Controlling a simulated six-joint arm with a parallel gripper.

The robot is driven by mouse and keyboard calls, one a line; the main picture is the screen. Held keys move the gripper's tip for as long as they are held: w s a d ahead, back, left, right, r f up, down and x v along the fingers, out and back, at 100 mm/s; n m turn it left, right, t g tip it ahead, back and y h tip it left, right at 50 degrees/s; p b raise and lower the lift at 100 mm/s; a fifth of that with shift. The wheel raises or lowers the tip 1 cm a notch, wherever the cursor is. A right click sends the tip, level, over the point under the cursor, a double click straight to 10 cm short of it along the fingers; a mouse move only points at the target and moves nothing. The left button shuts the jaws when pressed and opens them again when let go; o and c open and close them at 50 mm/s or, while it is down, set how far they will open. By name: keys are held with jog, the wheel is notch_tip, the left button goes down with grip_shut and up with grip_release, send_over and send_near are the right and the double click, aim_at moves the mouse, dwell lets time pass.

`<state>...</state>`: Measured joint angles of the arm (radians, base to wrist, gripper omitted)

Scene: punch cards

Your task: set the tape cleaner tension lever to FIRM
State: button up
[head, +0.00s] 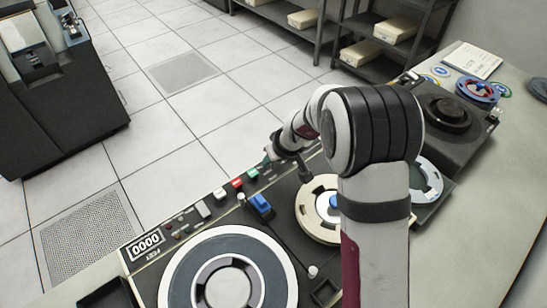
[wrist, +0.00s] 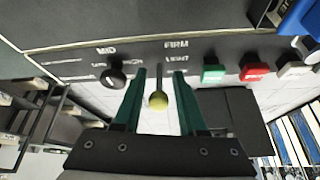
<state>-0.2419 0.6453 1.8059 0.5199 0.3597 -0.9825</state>
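The tension lever shows in the wrist view as a thin stem with a yellowish ball knob (wrist: 158,101). Its stem stands just left of the stacked FIRM and LIGHT labels (wrist: 176,50); which setting it is at, I cannot tell. My gripper (wrist: 160,74) is open, its two green fingers on either side of the lever, with a gap visible between each finger and the knob. In the head view my gripper (head: 268,159) is at the deck's far edge, beyond the green button; the lever is hidden there.
A black knob (wrist: 117,77) is left of the lever. Green (wrist: 213,73), red (wrist: 254,71) and white (wrist: 294,69) buttons are to the right. In the head view, a large grey reel (head: 178,274), a cream reel (head: 308,218) and a blue block (head: 261,203) sit on the deck.

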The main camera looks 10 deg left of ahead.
jog(key=shift+o, duration=0.7)
jog(key=v, duration=1.5)
jog(key=shift+r, duration=0.4)
jog(key=shift+s+d, duration=0.1)
jog(key=shift+d, duration=0.05)
jog(key=a+r+m+h, duration=0.2)
jog(key=a+m, duration=0.1)
jog(key=shift+s+a, duration=0.1)
jog(key=shift+s, duration=0.15)
jog(key=shift+m, duration=0.3)
jog(key=x, duration=1.5)
jog(key=shift+w+d+f, duration=0.1)
jog(key=shift+w+d, duration=0.2)
